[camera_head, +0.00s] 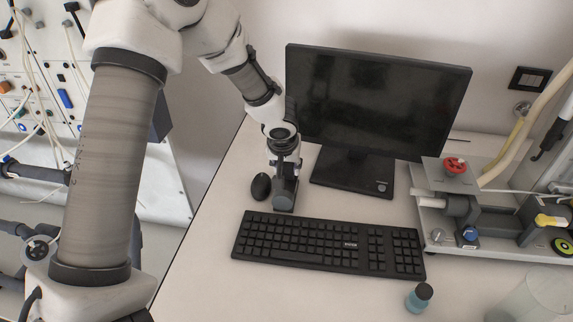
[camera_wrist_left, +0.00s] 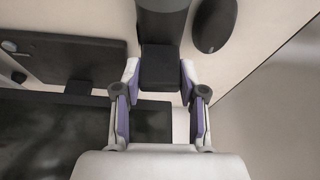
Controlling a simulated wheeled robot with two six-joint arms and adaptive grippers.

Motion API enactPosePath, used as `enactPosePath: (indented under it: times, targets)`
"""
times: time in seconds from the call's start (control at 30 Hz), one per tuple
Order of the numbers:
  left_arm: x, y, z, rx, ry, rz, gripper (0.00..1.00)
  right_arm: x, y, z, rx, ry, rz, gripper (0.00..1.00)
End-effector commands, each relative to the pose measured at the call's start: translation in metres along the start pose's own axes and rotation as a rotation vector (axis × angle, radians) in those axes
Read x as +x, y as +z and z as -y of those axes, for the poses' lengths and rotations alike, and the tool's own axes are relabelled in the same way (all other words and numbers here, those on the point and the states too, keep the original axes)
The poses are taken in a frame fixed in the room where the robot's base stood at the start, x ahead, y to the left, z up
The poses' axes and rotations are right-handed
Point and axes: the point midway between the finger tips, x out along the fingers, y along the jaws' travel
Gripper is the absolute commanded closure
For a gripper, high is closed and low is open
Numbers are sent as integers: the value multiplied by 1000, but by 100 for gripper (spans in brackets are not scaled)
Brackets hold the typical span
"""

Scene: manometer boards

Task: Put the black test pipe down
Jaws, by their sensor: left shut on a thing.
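My left gripper (camera_head: 284,165) is over the desk between the mouse and the monitor base, pointing down. It is shut on the black test pipe (camera_head: 284,197), a short dark piece with a rounded grey-looking end toward the keyboard. In the left wrist view the pipe (camera_wrist_left: 162,22) extends from between the purple-padded fingers (camera_wrist_left: 160,92) to the top edge. The pipe is close to the desk; I cannot tell whether it touches it. My right gripper does not show.
The mouse (camera_head: 261,187) is just left of the pipe, the keyboard (camera_head: 328,246) just in front. The monitor (camera_head: 372,98) stands behind on its base (camera_head: 350,180). A bench rig (camera_head: 440,235) and a small bottle (camera_head: 419,297) are to the right. Bare desk (camera_head: 215,285) lies front left.

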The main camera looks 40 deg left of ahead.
Motion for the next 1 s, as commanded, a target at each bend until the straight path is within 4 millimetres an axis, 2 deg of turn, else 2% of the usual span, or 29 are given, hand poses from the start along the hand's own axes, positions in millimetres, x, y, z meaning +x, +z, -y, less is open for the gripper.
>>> enactPosePath:
  times: [0.3,0.33,0.37,0.4,0.67,0.8,0.87,1.0]
  targets:
    - [4,2,0,1,0,-1,100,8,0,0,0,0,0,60]
    - [3,2,0,2,0,0,48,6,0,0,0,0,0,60]
    - [2,1,0,2,0,0,38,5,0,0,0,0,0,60]
    - [2,1,0,1,0,0,34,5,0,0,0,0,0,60]
    - [2,1,0,1,0,0,34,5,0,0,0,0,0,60]
    - [-6,-1,0,0,0,-1,34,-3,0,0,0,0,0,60]
    - [-15,-1,0,-1,1,-3,34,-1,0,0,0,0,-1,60]
    - [-52,-2,-1,0,2,-5,34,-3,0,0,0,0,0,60]
